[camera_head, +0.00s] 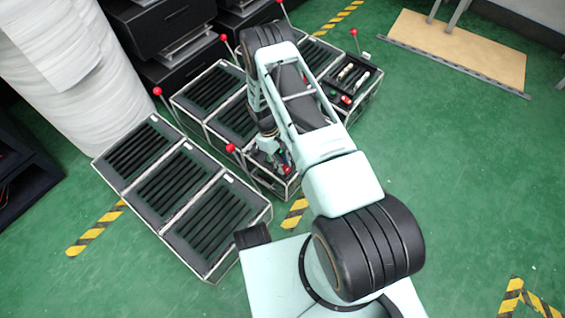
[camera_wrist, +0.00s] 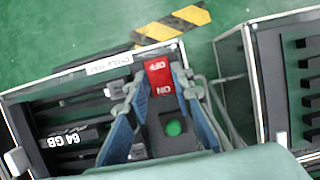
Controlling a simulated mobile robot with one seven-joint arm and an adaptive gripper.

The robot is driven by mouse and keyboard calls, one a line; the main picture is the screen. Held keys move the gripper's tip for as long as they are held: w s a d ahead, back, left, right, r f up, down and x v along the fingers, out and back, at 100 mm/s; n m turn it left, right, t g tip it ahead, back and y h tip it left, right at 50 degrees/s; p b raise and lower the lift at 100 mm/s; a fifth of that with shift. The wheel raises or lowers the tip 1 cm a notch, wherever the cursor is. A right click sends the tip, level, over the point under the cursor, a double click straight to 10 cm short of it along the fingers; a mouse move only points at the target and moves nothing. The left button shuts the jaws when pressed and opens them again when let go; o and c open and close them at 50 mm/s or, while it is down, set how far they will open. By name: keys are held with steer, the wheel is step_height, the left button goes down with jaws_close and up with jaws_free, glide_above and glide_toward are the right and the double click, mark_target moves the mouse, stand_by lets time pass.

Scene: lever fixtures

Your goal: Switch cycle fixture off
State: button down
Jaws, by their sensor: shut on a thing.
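The cycle fixture (camera_wrist: 45,92) fills the left of the wrist view, with a white label (camera_wrist: 108,64) that appears to start with "CYCLE", upside down. A red switch block (camera_wrist: 158,76) marked OFF and ON stands at its edge, beside a round green button (camera_wrist: 173,128). My gripper (camera_wrist: 157,87) has its blue fingers on either side of the red block and is shut on it. The head view shows my gripper (camera_head: 270,150) low over the fixture (camera_head: 262,178), where my arm hides much of it. The switch's position is unclear.
A black strip marked 64 GB (camera_wrist: 66,138) lies in the fixture. A slotted three-part tray (camera_head: 180,195) stands at left, and an open box (camera_head: 352,82) with small parts behind my arm. Red-balled levers (camera_head: 157,91) stand up nearby. Green floor (camera_head: 460,170) is clear at right.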

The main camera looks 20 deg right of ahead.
mark_target(288, 170)
steer(key=shift+s+d+r+t+y+p, duration=0.25)
steer(key=shift+t+y+p, duration=0.35)
steer(key=shift+p, duration=0.45)
steer(key=shift+s+d+f+t+y+p, duration=0.1)
steer(key=shift+s+t+y+p, duration=0.1)
steer(key=shift+t+y+p, duration=0.8)
steer(key=shift+t, duration=0.5)
steer(key=shift+f, duration=0.1)
steer(key=c, duration=1.7)
jaws_free()
steer(key=r, duration=0.8)
steer(key=s+r, duration=0.1)
steer(key=r, duration=0.3)
steer(key=shift+s+d, duration=0.1)
steer(key=shift+d, duration=0.3)
